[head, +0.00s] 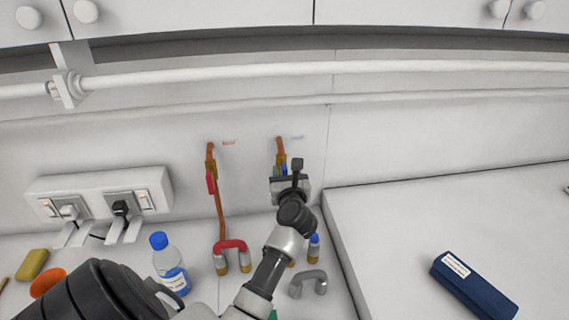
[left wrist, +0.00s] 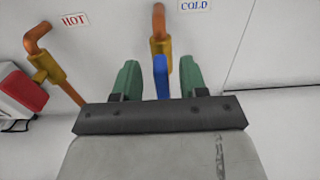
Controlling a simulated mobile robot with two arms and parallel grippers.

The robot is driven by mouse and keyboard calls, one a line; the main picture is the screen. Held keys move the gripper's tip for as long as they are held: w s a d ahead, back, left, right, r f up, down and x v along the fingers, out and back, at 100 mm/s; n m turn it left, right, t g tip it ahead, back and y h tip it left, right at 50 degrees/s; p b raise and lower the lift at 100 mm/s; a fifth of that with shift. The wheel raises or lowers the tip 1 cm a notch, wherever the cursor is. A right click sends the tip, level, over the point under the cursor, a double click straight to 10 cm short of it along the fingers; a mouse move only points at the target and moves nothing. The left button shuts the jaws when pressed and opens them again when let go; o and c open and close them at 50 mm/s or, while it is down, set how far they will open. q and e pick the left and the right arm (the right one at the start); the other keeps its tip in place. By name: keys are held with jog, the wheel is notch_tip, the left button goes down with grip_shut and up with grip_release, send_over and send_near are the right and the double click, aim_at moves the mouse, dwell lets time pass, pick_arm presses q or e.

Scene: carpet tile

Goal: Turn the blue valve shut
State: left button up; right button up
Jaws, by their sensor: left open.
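The blue valve handle (left wrist: 161,76) hangs below the brass valve body (left wrist: 160,46) on the copper pipe beside the COLD label (left wrist: 195,5). A bit of its blue shows in the head view (head: 284,170), mostly hidden behind my gripper. My left gripper (head: 288,180) is open at the wall. In the left wrist view its two green fingers (left wrist: 160,80) stand on either side of the handle, with gaps on both sides. Whether the fingertips reach past the handle in depth, I cannot tell. My right gripper is not in view.
The hot pipe (head: 219,206) with a red handle (head: 211,182) stands to the left. A navy box (head: 473,285) lies on the right surface.

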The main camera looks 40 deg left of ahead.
pick_arm(q)
jog(key=shift+w+a, duration=0.45)
jog(key=shift+a, duration=0.05)
jog(key=shift+w+a, duration=0.15)
jog(key=shift+a, duration=0.05)
jog(key=shift+r, duration=0.1)
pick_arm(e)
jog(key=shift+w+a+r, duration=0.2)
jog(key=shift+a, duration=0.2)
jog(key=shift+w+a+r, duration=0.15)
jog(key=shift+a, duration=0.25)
pick_arm(q)
jog(key=shift+w+a, duration=0.1)
grip_shut()
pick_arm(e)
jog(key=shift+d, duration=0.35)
